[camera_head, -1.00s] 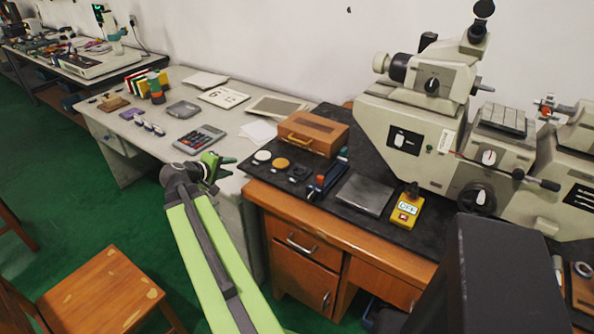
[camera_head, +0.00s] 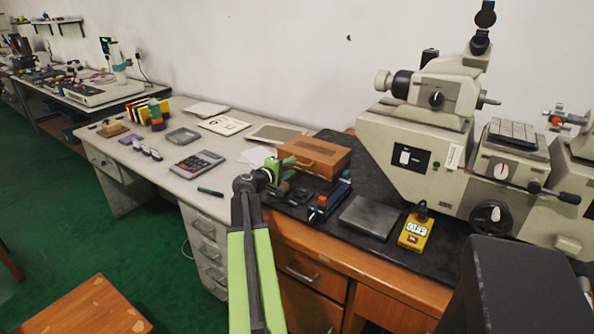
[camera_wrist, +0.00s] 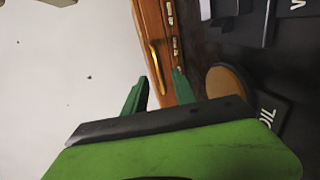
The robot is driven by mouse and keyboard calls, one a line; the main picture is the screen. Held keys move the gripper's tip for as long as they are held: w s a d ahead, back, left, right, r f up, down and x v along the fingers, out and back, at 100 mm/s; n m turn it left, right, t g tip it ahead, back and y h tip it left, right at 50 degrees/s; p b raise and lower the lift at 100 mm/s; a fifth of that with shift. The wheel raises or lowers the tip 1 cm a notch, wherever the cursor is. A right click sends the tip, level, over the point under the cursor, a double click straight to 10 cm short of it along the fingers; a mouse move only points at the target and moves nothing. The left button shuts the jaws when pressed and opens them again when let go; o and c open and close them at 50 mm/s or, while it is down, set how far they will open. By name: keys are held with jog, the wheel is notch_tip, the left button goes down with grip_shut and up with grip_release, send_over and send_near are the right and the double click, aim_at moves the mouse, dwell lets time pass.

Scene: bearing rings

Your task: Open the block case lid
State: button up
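The block case (camera_head: 318,152) is an orange-brown wooden box with a handle on its front, on the dark mat of the wooden desk. Its lid looks shut. In the wrist view the case (camera_wrist: 150,22) shows as a wooden strip with a brass handle (camera_wrist: 156,66) and small brass fittings. My gripper (camera_head: 284,170) is at the front left of the case and covers part of it. In the wrist view my gripper (camera_wrist: 160,86) has its two green fingers apart, with nothing held between them. The fingertips are close to the handle; I cannot tell whether they touch.
A black machine (camera_head: 326,202) with a blue part and a grey plate (camera_head: 370,216) lie on the mat. A large grey machine (camera_head: 420,150) stands behind. A round brown disc (camera_wrist: 228,82) lies beside the gripper.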

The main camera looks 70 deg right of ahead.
aim_at(311, 155)
jog(key=x, duration=0.5)
jog(key=shift+d+b, duration=0.3)
jog(key=shift+b, duration=0.1)
jog(key=shift+c, duration=0.4)
grip_shut()
dwell(0.5)
